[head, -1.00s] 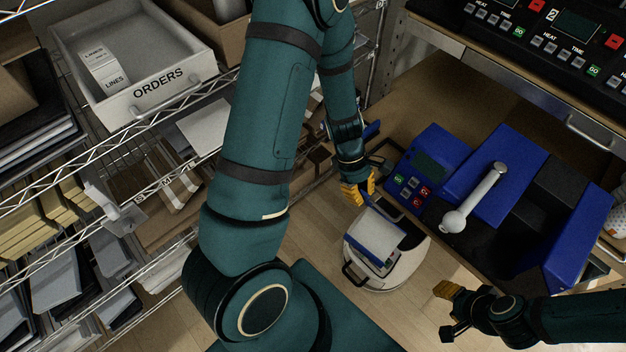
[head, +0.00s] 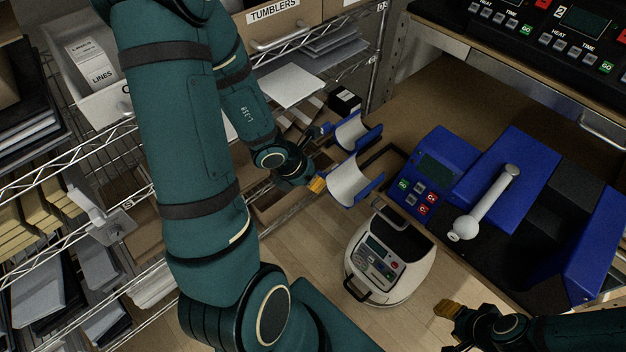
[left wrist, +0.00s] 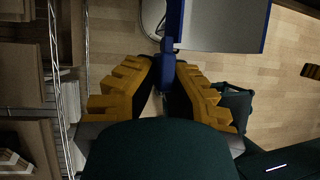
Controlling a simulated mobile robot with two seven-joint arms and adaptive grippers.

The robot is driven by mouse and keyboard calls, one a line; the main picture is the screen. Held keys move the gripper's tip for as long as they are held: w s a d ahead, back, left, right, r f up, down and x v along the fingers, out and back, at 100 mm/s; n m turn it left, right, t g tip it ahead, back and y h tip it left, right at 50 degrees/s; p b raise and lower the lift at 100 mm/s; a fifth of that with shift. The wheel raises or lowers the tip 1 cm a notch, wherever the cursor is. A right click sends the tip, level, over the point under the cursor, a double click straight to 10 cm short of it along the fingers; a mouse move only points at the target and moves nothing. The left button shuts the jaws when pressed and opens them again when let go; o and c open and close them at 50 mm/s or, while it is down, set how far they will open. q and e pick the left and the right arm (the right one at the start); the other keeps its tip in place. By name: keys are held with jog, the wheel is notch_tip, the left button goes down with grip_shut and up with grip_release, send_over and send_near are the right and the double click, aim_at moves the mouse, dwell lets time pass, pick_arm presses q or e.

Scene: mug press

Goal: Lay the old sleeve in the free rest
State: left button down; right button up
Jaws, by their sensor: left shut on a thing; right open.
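My left gripper (head: 318,185) is shut on a blue tab of a sleeve (head: 352,184), a curved pad with a pale inner face and blue edges. In the left wrist view the yellow fingers (left wrist: 166,72) pinch the tab, and the sleeve (left wrist: 215,25) extends beyond them. The sleeve is held near the left edge of the brown bench. A second similar sleeve (head: 352,131) sits just behind it; its support is mostly hidden. Dark rest-like frames show at the bench edge, one (head: 378,158) beside the held sleeve and one (head: 384,215) nearer. My right gripper (head: 447,319) is open and empty.
The blue press (head: 505,175) with its white handle (head: 483,203) stands right of the sleeves. Wire shelving (head: 90,250) with stock lines the left. Bare bench (head: 430,95) lies behind the press.

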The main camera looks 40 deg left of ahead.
aim_at(353, 157)
pick_arm(q)
jog(key=shift+w+d+f, duration=0.1)
jog(key=shift+w+d, duration=0.1)
jog(key=shift+w, duration=1.95)
jog(key=shift+w+d+f, duration=0.1)
jog(key=shift+w+d, duration=0.05)
jog(key=shift+w, duration=2)
jog(key=shift+w+d+f, duration=0.1)
jog(key=shift+w+d, duration=0.1)
jog(key=shift+w, duration=1.95)
jog(key=shift+w+d+p, duration=0.15)
jog(key=shift+w+p, duration=0.85)
jog(key=shift+w, duration=0.55)
jog(key=shift+f+b, duration=0.95)
jog(key=shift+b, duration=0.05)
grip_release()
jog(key=shift+s, duration=0.1)
jog(key=shift+r, duration=0.1)
